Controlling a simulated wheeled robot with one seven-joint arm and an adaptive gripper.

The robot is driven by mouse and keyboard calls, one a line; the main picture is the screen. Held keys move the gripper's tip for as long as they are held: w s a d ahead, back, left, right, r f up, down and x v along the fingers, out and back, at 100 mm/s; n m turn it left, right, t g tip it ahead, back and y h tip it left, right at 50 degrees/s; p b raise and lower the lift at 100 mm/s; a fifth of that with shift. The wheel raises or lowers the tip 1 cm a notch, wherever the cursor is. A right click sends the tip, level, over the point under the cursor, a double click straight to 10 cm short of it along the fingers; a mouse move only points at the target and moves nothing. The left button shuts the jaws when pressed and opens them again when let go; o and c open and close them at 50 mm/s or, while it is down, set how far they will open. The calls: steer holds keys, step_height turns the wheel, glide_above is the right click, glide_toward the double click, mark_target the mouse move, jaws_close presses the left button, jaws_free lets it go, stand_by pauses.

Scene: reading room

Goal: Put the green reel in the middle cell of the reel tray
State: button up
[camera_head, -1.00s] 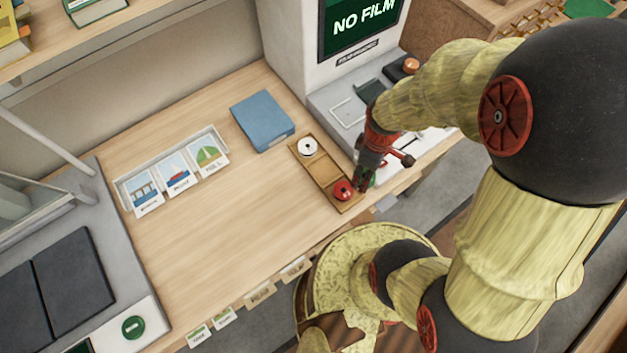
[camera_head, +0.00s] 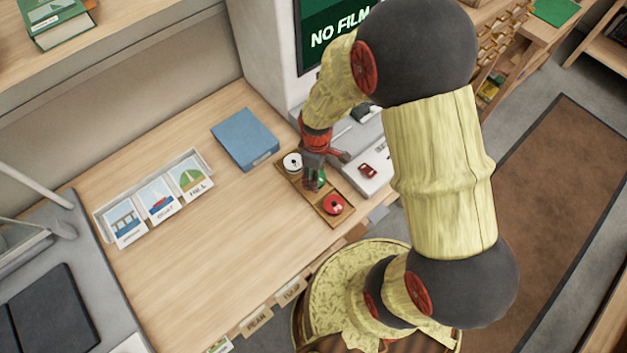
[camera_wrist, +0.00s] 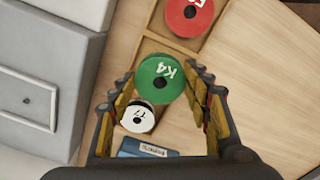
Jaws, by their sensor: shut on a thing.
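The green reel (camera_wrist: 161,79), marked K4, sits between the fingers of my gripper (camera_wrist: 162,92) in the wrist view. My gripper (camera_head: 314,182) is shut on it and holds it over the middle of the reel tray (camera_head: 311,196); I cannot tell whether the reel touches the tray. The wooden tray (camera_wrist: 184,41) has a white reel (camera_head: 292,162) in its far cell and a red reel (camera_head: 333,204) in its near cell. The white reel (camera_wrist: 138,117) shows partly behind the green reel in the wrist view. The middle cell is mostly hidden.
A blue box (camera_head: 245,138) lies left of the tray. A rack of picture cards (camera_head: 155,198) stands further left. The grey film machine (camera_head: 265,50) rises behind, with a small red item (camera_head: 367,171) on its base. The desk's middle (camera_head: 220,245) is clear.

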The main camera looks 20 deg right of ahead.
steer(key=shift+w+a+f, duration=0.2)
steer(key=shift+w+f, duration=0.1)
steer(key=shift+f, duration=0.2)
steer(key=shift+w+f+b, duration=0.1)
steer(key=shift+f+b, duration=0.6)
steer(key=shift+f, duration=0.85)
steer(key=shift+f, duration=0.15)
steer(key=o, duration=1.2)
